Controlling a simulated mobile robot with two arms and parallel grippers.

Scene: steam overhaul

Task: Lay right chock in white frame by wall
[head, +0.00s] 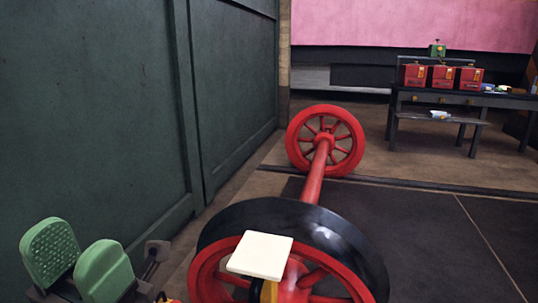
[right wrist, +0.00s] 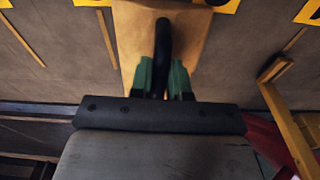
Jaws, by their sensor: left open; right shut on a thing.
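In the right wrist view my right gripper (right wrist: 163,78) has green fingers shut on the dark handle (right wrist: 163,45) of a tan wooden block, the chock (right wrist: 138,28). The chock's far end runs out of the top of the picture. The right gripper is not clearly visible in the head view. My left gripper (head: 77,260) is at the bottom left of the head view, its green pads apart with nothing between them, near the dark green wall (head: 100,100). I cannot make out the white frame in either view.
A red wheelset (head: 314,180) stands on the floor to the right of the wall. A cream square plate (head: 260,255) shows in front of its near wheel. A dark bench (head: 460,99) holds red boxes (head: 442,76) at the back right. Dark floor on the right is clear.

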